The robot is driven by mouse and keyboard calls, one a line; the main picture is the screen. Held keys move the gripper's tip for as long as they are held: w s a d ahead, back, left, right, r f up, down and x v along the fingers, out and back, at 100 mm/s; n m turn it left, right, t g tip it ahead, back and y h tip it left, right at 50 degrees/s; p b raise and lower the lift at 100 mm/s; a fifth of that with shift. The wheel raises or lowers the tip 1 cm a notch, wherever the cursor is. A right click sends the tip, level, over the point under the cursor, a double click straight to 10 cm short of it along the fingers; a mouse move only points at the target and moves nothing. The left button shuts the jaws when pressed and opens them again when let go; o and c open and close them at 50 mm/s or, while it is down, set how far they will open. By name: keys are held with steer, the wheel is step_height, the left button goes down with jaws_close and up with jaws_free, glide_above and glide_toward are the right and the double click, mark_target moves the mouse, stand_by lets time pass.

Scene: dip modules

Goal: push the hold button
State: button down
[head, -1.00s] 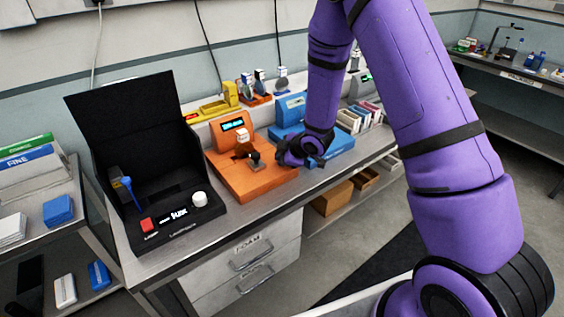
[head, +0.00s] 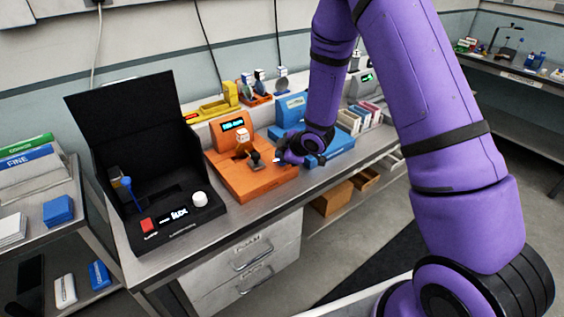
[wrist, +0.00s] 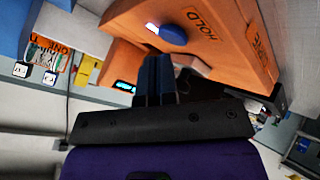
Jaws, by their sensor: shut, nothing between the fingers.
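The orange module (head: 250,180) stands on the bench, with a small lit screen (head: 233,124) at its back. In the wrist view its orange surface (wrist: 232,62) carries the printed word HOLD (wrist: 203,24). My gripper (head: 279,159) is at the module's right side in the head view. In the wrist view its dark fingers (wrist: 157,58) are together and empty, with their tips close to the button. I cannot tell whether they touch it. The button is not distinguishable in the head view.
A black open-lidded case (head: 150,205) with a red button and white knob stands left of the orange module. A blue module (head: 335,150) stands right, close to my gripper. A black-handled part (head: 255,159) rises from the orange module. The bench's front edge is near.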

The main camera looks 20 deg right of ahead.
steer(key=shift+r, duration=3.05)
